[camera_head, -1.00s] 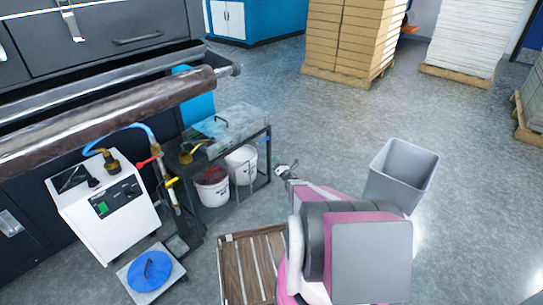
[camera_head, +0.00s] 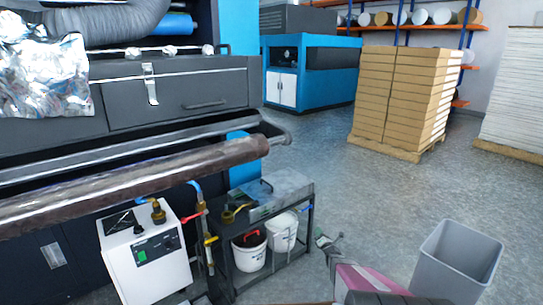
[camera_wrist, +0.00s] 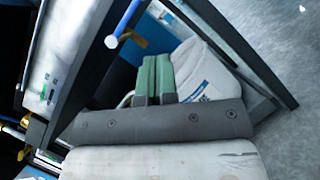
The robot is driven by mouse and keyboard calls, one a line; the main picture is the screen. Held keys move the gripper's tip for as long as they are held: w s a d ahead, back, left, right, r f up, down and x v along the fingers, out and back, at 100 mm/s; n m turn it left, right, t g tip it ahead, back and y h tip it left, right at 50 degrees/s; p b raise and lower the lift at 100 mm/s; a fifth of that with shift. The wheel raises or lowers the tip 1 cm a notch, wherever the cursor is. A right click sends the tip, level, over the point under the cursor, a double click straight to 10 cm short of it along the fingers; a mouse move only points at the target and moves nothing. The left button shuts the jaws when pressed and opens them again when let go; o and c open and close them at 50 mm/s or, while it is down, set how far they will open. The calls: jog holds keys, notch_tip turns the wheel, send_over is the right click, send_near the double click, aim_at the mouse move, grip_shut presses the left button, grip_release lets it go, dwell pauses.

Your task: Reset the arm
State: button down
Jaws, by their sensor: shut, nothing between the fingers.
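My arm shows at the lower middle of the head view, pink and grey, cut by the bottom edge. Its end, my gripper (camera_head: 324,241), is small there, beside the right end of the low black cart, above the floor. In the wrist view my gripper (camera_wrist: 155,62) shows two green fingers pressed together, with nothing between them. A white bucket (camera_wrist: 205,70) with a blue label lies beyond the fingers. I cannot tell the gap between fingers and bucket.
The black cart (camera_head: 310,225) holds two buckets on its lower shelf. A grey bin (camera_head: 455,262) stands to the right of my arm. A white machine (camera_head: 150,265) and a long dark roller (camera_head: 140,180) are at left. Stacked boxes (camera_head: 400,95) stand behind. Floor between boxes and bin is clear.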

jog(key=s+a+r+m+g+h, duration=0.3)
jog(key=s+r+m+g+h, duration=0.5)
jog(key=r+m, duration=0.65)
jog(key=s+a+r+m+g, duration=0.3)
jog(key=s+m+g, duration=0.1)
jog(key=s, duration=0.5)
jog(key=s+a+r+m+g+y, duration=0.1)
jog(key=s+a+r+m+g, duration=0.2)
jog(key=s+m, duration=0.3)
jog(key=s+a+r+m+g+y, duration=0.1)
jog(key=s+m+g, duration=0.4)
jog(key=s, duration=0.7)
jog(key=a+r, duration=0.1)
jog(key=a, duration=0.1)
jog(key=shift+s+a+r+m, duration=0.2)
jog(key=shift+a+r+m, duration=0.15)
jog(key=shift+r, duration=0.05)
